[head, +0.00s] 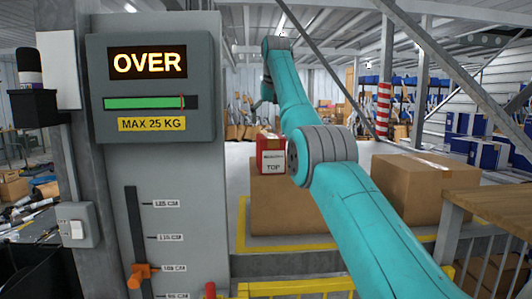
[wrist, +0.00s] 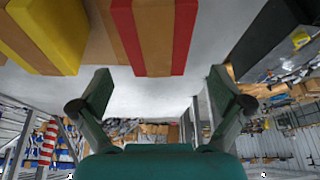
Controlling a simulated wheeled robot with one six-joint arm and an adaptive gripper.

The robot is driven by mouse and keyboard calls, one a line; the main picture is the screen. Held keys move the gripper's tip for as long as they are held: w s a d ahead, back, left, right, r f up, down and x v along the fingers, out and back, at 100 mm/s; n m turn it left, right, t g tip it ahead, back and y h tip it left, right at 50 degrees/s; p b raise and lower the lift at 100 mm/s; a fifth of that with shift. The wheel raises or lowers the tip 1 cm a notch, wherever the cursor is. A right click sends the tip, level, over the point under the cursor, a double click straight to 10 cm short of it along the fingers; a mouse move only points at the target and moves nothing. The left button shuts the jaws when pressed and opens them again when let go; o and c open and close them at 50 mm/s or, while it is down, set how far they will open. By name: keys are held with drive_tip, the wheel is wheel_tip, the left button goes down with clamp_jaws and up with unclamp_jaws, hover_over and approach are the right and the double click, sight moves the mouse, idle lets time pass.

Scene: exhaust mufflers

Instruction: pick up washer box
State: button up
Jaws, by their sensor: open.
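A small red box with a white label reading TOP (head: 272,157) stands upright on a large cardboard box (head: 285,207) in the head view. The small print above TOP is hard to read, and my arm passes close to its right side. In the wrist view a brown box with red sides (wrist: 154,35) shows at the top centre, apart from the fingers; it looks like the same box. My gripper (wrist: 160,96) is open and empty. In the head view my gripper (head: 262,97) is small and dark, above the red box.
Another cardboard box (head: 425,188) stands at right. A panel reading OVER and MAX 25 KG (head: 150,88) stands at left. A yellow rail (head: 295,287) runs in front.

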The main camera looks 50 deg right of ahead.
sight(271, 137)
drive_tip(key=x, duration=0.4)
drive_tip(key=shift+f, duration=0.4)
drive_tip(key=f, duration=0.4)
drive_tip(key=shift+d, duration=0.3)
drive_tip(key=shift+w+d+f, duration=0.2)
drive_tip(key=shift+w+f, duration=0.05)
drive_tip(key=shift+f, duration=0.35)
drive_tip(key=shift+f, duration=0.1)
drive_tip(key=c, duration=1.3)
